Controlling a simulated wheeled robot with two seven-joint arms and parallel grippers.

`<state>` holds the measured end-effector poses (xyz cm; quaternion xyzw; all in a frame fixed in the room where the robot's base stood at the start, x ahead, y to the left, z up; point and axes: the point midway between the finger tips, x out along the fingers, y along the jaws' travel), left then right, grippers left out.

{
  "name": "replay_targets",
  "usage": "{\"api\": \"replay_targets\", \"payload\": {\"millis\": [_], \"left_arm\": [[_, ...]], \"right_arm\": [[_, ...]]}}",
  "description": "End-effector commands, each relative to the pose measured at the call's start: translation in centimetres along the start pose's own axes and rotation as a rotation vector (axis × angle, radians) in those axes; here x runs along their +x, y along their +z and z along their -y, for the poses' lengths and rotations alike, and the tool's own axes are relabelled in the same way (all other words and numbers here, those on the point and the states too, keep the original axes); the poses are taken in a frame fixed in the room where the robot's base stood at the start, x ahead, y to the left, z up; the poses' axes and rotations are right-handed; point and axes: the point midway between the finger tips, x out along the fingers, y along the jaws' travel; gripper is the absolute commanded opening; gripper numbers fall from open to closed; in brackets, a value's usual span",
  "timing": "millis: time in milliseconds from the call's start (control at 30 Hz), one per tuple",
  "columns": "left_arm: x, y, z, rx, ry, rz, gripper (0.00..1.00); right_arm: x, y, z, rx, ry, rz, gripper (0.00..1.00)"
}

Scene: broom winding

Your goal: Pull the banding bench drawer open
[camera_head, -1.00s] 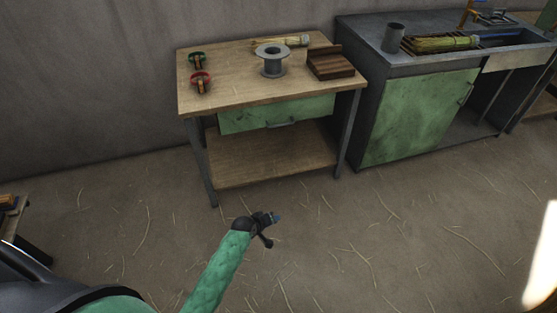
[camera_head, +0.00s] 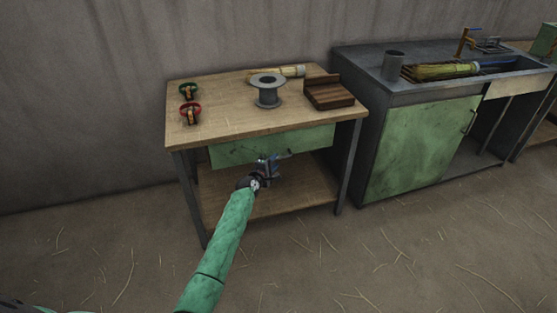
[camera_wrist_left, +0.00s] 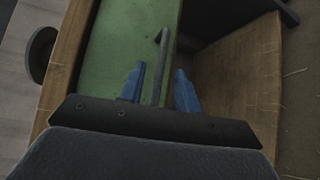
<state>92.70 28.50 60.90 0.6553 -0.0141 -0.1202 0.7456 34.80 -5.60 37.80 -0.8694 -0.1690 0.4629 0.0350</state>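The banding bench (camera_head: 220,113) is a wooden-topped table with a green drawer (camera_head: 228,153) under its top. The drawer front looks flush under the top, and it also shows in the left wrist view (camera_wrist_left: 115,50). My left gripper (camera_head: 274,161) is at the drawer's handle. In the left wrist view, my gripper's blue fingers (camera_wrist_left: 158,88) are apart, with the grey bar handle (camera_wrist_left: 160,65) between them. A gap shows between the bar and the right finger; contact with the left finger is unclear. My right gripper is not in view.
A lower shelf (camera_head: 308,190) sits below. A green-doored metal cabinet (camera_head: 420,145) stands to the right.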

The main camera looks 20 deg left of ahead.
Motion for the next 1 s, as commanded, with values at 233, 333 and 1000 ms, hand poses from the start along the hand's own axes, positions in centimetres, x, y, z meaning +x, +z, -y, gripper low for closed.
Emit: {"api": "replay_targets", "payload": {"millis": [233,333,1000], "left_arm": [[3.1,-0.1,0.1,0.003,-0.001,0.000,0.32],[3.8,-0.1,0.0,0.003,-0.001,0.000,0.32],[4.2,0.0,0.1,0.003,-0.002,0.000,0.00]], "right_arm": [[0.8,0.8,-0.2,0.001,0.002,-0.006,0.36],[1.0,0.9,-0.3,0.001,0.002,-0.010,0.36],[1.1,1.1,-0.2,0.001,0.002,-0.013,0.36]]}}
